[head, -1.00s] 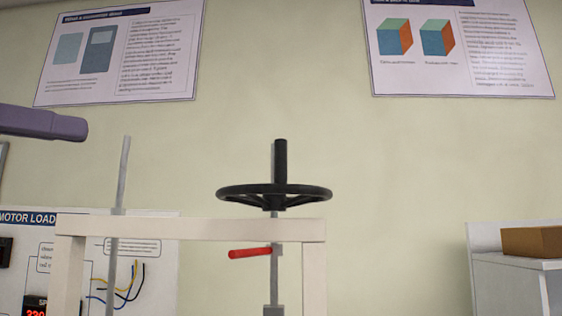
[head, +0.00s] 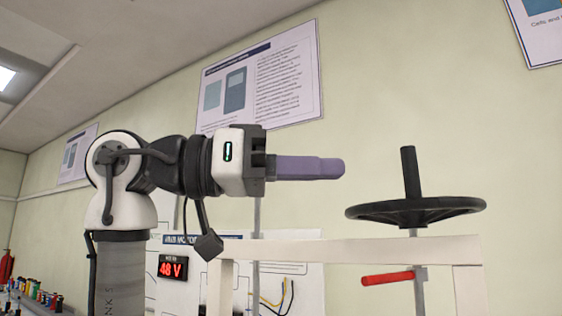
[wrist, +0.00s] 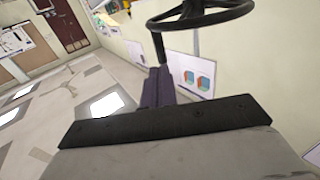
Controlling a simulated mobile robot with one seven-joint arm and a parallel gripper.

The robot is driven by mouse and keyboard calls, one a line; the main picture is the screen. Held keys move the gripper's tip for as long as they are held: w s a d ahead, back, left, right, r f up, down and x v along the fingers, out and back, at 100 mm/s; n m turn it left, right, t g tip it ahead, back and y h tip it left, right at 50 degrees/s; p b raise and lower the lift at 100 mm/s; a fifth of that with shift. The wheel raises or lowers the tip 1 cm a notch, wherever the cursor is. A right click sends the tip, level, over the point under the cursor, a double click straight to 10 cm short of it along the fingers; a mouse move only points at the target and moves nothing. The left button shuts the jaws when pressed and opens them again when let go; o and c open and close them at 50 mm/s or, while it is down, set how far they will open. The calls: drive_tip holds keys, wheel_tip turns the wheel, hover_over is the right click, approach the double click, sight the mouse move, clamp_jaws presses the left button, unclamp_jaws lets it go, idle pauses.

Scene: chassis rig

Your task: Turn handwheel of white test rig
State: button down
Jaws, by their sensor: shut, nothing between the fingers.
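The black handwheel (head: 415,210) lies flat on top of the white test rig (head: 355,251) in the head view, with an upright black handle (head: 410,172) on it. A red lever (head: 387,279) sticks out to the left below the rig's top beam. My gripper (head: 342,169) has purple fingers closed together, with nothing between them. It points right, to the left of the handwheel and a little above its rim, apart from it. In the wrist view the handwheel (wrist: 200,14) shows at the top, beyond the purple fingertips (wrist: 158,75).
A thin grey rod (head: 257,218) rises from the rig's left part, below my gripper. A panel with a red 48 V display (head: 173,268) stands behind the rig. Posters (head: 262,80) hang on the wall. The space between my fingertips and the handwheel is clear.

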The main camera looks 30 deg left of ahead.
sight(404, 171)
drive_tip(key=p+x, duration=0.1)
drive_tip(key=x, duration=0.6)
